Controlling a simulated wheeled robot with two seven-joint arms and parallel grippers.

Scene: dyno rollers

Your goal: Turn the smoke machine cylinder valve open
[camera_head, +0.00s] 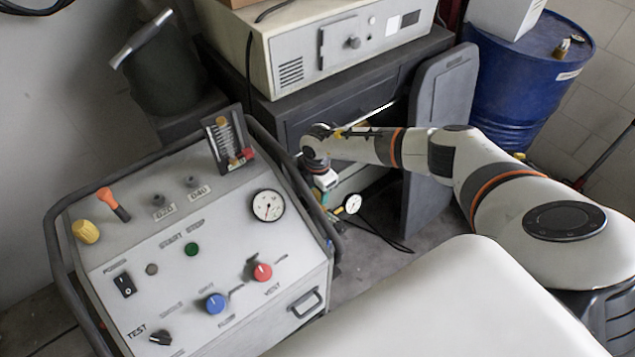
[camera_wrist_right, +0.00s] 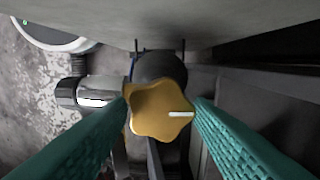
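The valve knob (camera_wrist_right: 160,110) is a yellow, lobed handwheel with a white mark pointing right, seen face-on in the right wrist view. My right gripper (camera_wrist_right: 161,108) has its two teal fingers on either side of the knob, and both tips meet its edges. In the head view my right gripper (camera_head: 325,181) points down behind the control console, beside a small round gauge (camera_head: 352,204). The knob and the cylinder are hidden there. A metal fitting (camera_wrist_right: 90,92) sticks out left of the knob in the wrist view. My left gripper is not in view.
A grey control console (camera_head: 230,235) with knobs and a tubular frame stands at the left. A dark cabinet (camera_head: 300,115) carries a beige instrument (camera_head: 285,55) behind my right arm. A blue drum (camera_head: 525,85) stands at the back right.

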